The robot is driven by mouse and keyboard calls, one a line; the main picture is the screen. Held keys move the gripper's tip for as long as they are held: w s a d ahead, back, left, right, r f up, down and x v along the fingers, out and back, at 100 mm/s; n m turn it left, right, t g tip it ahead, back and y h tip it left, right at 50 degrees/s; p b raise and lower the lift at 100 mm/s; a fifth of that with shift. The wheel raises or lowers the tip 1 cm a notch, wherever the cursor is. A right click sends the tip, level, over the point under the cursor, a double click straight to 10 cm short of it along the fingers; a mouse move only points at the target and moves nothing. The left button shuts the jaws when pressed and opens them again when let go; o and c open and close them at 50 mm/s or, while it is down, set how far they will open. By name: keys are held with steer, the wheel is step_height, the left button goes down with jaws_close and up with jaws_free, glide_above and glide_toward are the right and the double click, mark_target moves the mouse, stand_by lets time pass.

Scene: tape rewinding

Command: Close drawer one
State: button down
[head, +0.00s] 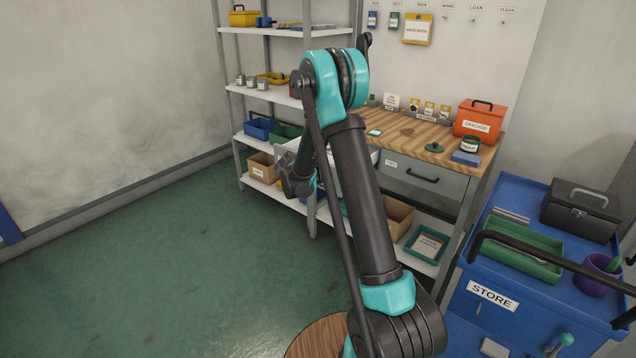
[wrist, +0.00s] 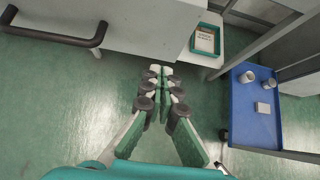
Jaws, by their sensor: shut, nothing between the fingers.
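Drawer one (head: 290,151) seems to be the pale grey box standing out from the left part of the workbench in the head view. My arm hides most of it. In the wrist view a grey drawer panel (wrist: 150,28) fills the top, with a black bar handle (wrist: 60,38) at the upper left. My gripper (wrist: 160,71) is shut and empty, its fingertips close to the panel's lower edge. I cannot tell whether they touch it. In the head view my gripper (head: 297,182) is a dark shape left of my forearm, in front of the bench.
A drawer labelled two (head: 424,177) is closed under the wooden worktop (head: 440,153). A blue cart (head: 500,320) stands at the right and a shelf rack (head: 290,34) behind. A round wooden stool top (head: 318,338) is at the bottom. The green floor (head: 190,260) at left is clear.

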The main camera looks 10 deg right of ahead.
steer(key=w+d, duration=0.1)
steer(key=d, duration=0.1)
steer(key=w+d, duration=0.1)
steer(key=w, duration=0.1)
steer(key=shift+w+d+f, duration=0.15)
steer(key=shift+d+f, duration=0.25)
steer(key=shift+d, duration=0.15)
steer(key=w+d, duration=0.6)
steer(key=d, duration=0.1)
steer(key=w+d, duration=0.6)
steer(key=d, duration=0.1)
steer(key=w+d, duration=0.6)
steer(key=d, duration=0.1)
steer(key=shift+w, duration=0.3)
steer(key=shift+w+d+r, duration=0.1)
steer(key=shift+w+d, duration=0.3)
steer(key=shift+d, duration=0.2)
